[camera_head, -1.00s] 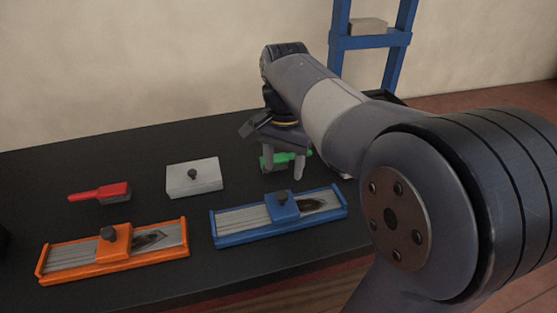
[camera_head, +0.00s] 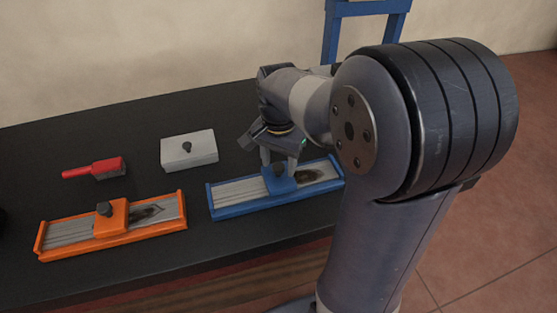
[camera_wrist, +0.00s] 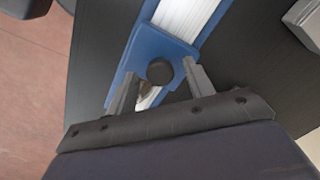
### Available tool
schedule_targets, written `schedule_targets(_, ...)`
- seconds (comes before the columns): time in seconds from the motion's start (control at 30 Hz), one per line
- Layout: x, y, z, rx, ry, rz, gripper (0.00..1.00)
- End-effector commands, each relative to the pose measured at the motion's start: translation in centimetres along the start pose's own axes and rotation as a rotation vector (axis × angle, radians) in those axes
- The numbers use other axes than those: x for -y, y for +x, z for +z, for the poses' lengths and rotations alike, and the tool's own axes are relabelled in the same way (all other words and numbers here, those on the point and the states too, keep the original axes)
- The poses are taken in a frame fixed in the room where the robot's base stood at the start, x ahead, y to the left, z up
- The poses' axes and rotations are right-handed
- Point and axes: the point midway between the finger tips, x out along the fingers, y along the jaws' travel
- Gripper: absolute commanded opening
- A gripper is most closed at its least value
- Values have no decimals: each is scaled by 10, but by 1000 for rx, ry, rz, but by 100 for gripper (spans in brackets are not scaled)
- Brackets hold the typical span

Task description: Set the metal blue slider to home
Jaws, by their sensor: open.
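The blue slider unit (camera_head: 235,208) lies on the black table, a long blue-framed metal track with a blue carriage (camera_head: 281,183) a little right of its middle. The carriage has a dark round knob on top, and the knob (camera_wrist: 160,71) shows clearly in the wrist view. My gripper (camera_head: 280,163) is right above the carriage, pointing down. In the wrist view the open fingers (camera_wrist: 157,82) stand either side of the knob, with gaps. I cannot tell if they are down at knob height. My fingers partly hide the knob in the head view.
An orange slider unit (camera_head: 70,235) lies to the left on the black table (camera_head: 130,275). Behind it are a red-handled brush (camera_head: 95,168) and a grey box with a knob (camera_head: 190,150). A blue frame (camera_head: 370,8) stands behind my arm.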

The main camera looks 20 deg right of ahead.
Motion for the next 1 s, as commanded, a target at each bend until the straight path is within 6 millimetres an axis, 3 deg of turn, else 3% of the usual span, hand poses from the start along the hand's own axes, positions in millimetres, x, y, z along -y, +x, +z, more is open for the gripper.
schedule_targets(0.23, 0, 0, 0, 0, 0, 0, 49)
schedule_targets(0.8, 0, 0, 0, 0, 0, 0, 2)
schedule_targets(1.0, 0, 0, 0, 0, 0, 0, 0)
